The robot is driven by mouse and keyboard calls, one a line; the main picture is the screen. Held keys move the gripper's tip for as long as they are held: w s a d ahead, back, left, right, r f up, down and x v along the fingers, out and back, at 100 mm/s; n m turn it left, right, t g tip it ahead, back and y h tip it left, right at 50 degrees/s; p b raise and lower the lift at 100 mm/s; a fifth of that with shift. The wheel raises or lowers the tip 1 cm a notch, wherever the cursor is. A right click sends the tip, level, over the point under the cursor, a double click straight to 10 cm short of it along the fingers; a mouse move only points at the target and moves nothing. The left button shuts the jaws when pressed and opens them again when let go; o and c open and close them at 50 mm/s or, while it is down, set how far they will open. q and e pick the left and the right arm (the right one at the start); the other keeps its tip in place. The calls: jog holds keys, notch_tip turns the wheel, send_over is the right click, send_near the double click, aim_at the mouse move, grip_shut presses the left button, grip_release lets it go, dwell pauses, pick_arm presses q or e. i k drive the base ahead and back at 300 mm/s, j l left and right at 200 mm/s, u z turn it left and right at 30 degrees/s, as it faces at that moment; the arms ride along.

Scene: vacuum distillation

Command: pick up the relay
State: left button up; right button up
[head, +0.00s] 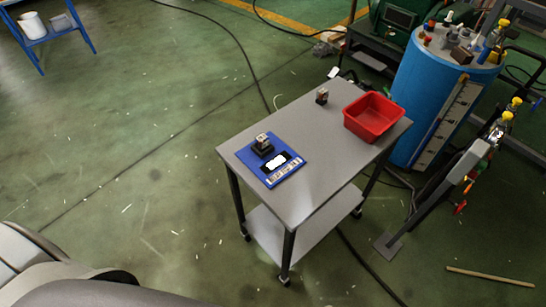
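Two small block-like objects on the grey cart could be the relay; I cannot tell which for sure. One small brown and dark block (322,97) stands alone near the cart's far edge, left of the red bin. The other, a pale-topped block (262,139) in a black base, sits on a blue board (280,175) at the cart's left end. Neither of my grippers is in view.
The grey cart (312,148) has a lower shelf and casters. A red bin (373,117) stands at its right end. A blue tank (432,95) is close behind. A control post (430,205) stands to the right. The floor left of the cart is mostly clear, crossed by cables.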

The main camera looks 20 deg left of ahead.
aim_at(262, 141)
jog(key=i+l+u, duration=0.1)
jog(key=l+u, duration=0.15)
jog(key=l, duration=0.15)
jog(key=i+l+u, duration=0.1)
jog(key=l+u, duration=0.15)
jog(key=l, duration=0.15)
jog(key=l+u, duration=0.25)
jog(key=l, duration=0.2)
jog(key=i, duration=0.05)
